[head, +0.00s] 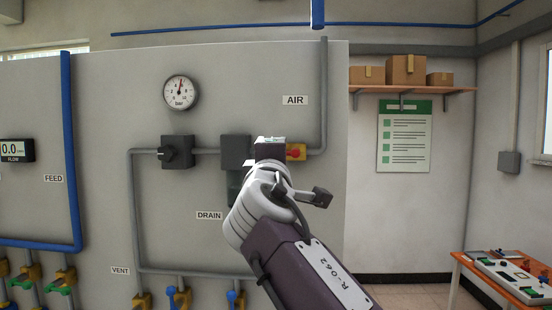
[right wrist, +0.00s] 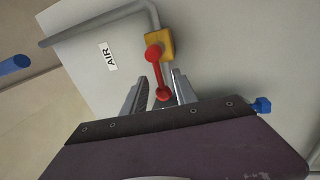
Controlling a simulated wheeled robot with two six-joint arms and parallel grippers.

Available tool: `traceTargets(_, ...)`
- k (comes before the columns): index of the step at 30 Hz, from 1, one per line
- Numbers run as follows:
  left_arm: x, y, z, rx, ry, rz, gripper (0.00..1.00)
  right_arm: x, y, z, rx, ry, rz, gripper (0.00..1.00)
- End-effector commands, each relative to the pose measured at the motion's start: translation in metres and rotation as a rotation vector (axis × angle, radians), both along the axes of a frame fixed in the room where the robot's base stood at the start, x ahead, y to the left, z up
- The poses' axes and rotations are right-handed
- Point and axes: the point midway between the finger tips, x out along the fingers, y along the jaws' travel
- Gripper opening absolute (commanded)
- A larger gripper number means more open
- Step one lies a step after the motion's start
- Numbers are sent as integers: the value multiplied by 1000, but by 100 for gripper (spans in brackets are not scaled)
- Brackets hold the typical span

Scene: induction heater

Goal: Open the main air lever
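The main air lever (right wrist: 158,72) is a red handle with a round knob at each end. It is mounted on a yellow valve body (right wrist: 167,42) on the grey pipe, near the AIR label (right wrist: 108,56). In the head view a bit of the yellow and red valve (head: 297,152) shows just right of my right gripper (head: 270,147), which hides the rest. In the right wrist view my right gripper (right wrist: 160,82) is open, one finger on each side of the lever's near knob, with small gaps visible. My left gripper is not in view.
Several small valves line the bottom. An orange table (head: 456,262) stands at right.

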Motion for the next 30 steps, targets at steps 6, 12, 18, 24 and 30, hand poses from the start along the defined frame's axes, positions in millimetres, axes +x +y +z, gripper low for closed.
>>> traceTargets(6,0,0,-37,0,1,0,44,-49,3,-17,0,-1,6,34)
traceTargets(12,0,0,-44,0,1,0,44,-70,3,-17,-1,0,3,34)
traceTargets(18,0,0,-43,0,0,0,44,-72,2,-16,-1,0,1,34)
traceTargets(24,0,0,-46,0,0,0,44,-59,-25,-18,2,-2,-63,34)
traceTargets(30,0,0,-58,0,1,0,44,7,-142,-107,-76,188,-326,34)
